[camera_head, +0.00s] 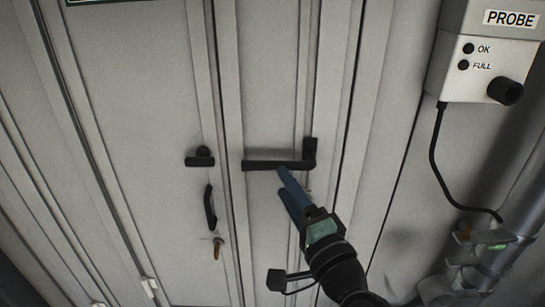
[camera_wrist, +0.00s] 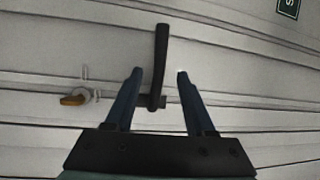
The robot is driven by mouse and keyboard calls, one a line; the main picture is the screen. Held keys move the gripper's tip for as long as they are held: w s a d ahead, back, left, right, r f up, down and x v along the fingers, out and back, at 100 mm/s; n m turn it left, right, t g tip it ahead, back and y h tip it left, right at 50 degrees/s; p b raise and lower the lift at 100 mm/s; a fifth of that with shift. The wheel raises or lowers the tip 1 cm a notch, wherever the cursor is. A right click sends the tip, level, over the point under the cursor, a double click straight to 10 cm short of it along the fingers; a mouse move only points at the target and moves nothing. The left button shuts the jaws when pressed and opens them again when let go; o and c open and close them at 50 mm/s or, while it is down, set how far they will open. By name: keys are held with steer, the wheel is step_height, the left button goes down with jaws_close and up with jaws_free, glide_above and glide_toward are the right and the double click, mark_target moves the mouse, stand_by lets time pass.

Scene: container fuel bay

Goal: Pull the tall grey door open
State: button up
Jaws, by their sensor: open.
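The tall grey door (camera_head: 265,90) fills the middle of the head view, a flat panel with vertical ribs and seams. It looks shut. A long black lever handle (camera_head: 262,166) lies across it, with its mount at the right end. My gripper (camera_head: 281,180) is open, its blue fingers at the lever in the head view. In the wrist view, the black lever (camera_wrist: 161,50) runs between the two spread fingers of my gripper (camera_wrist: 160,71), with a gap on each side. I cannot tell how deep the lever sits between them.
Left of the lever are a small black latch (camera_head: 200,159), a curved black handle (camera_head: 210,208) and a brass-coloured piece (camera_head: 217,248). A PROBE box (camera_head: 487,60) with a hanging black cable (camera_head: 433,150) is on the right wall. Grey pipework (camera_head: 495,262) stands at lower right.

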mark_target(274, 169)
steer(key=p+x, duration=0.1)
steer(key=x, duration=0.6)
jaws_close()
stand_by(1.3)
